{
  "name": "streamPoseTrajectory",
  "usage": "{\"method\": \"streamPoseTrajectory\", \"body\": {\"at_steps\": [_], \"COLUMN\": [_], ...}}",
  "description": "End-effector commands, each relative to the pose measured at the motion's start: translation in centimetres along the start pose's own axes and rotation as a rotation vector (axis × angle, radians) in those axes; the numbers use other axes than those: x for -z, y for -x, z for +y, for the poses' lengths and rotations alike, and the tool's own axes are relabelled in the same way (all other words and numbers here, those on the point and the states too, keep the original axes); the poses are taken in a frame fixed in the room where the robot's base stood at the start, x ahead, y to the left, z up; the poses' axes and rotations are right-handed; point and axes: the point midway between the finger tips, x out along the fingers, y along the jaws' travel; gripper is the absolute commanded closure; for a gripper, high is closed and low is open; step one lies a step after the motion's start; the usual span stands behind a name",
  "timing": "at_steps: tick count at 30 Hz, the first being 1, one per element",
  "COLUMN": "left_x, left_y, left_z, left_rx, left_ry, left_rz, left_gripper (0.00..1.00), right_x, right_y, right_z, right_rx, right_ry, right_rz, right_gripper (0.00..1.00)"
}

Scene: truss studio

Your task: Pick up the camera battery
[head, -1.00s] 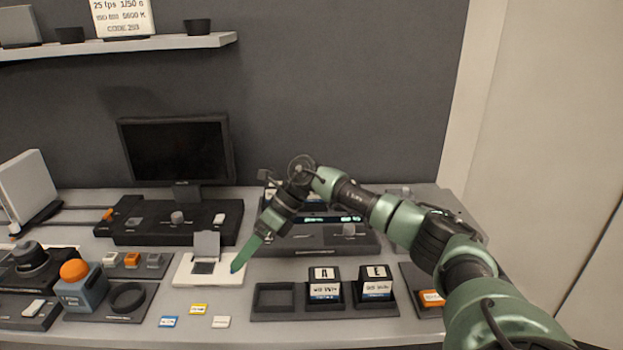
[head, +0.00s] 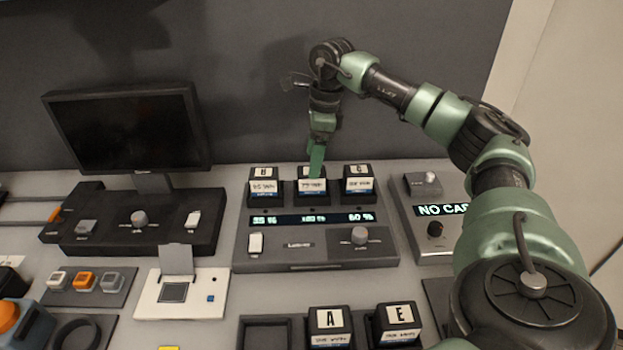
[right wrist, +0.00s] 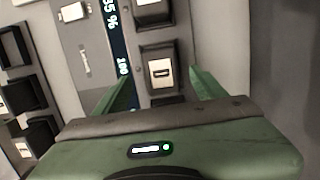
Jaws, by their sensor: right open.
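Three dark camera batteries with white labels stand in the charger (head: 317,247): left (head: 263,187), middle (head: 311,190) and right (head: 358,181). The display below them shows 35 %, 100 % and 60 %. My right gripper (head: 316,160) is over the middle battery, pointing down. In the right wrist view the open fingers (right wrist: 160,80) lie on either side of the middle battery, marked D (right wrist: 161,73), with nothing held. Whether they are level with it or above it, I cannot tell. Two more batteries, A (head: 330,322) and E (head: 397,320), stand in a front tray. My left gripper is not in view.
A monitor (head: 127,128) stands on a dark console at the left. A white card reader (head: 180,293) with a raised lid is in front. A unit reading "NO CAR" (head: 443,211) stands right of the charger, close to my arm. The dark wall rises behind.

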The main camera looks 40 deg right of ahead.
Motion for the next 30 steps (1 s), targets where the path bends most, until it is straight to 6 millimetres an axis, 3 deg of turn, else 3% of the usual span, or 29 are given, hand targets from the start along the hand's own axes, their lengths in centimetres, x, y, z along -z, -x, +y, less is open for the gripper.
{"method": "streamPoseTrajectory", "body": {"at_steps": [9, 18, 26, 30], "left_x": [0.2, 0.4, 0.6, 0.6], "left_y": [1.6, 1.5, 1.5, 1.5], "left_z": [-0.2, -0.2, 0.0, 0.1], "left_rx": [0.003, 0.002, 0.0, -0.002], "left_ry": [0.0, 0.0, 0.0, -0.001], "left_rz": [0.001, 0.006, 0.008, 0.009], "left_gripper": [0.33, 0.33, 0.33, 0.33], "right_x": [0.2, 0.2, 0.2, 0.2], "right_y": [-4.2, -4.8, -4.8, -4.7], "right_z": [0.0, 0.0, 0.0, -0.1], "right_rx": [-0.002, -0.001, -0.001, 0.001], "right_ry": [-0.001, -0.001, -0.001, -0.001], "right_rz": [0.0, -0.001, -0.002, -0.004], "right_gripper": [0.29, 0.29, 1.0, 1.0]}}
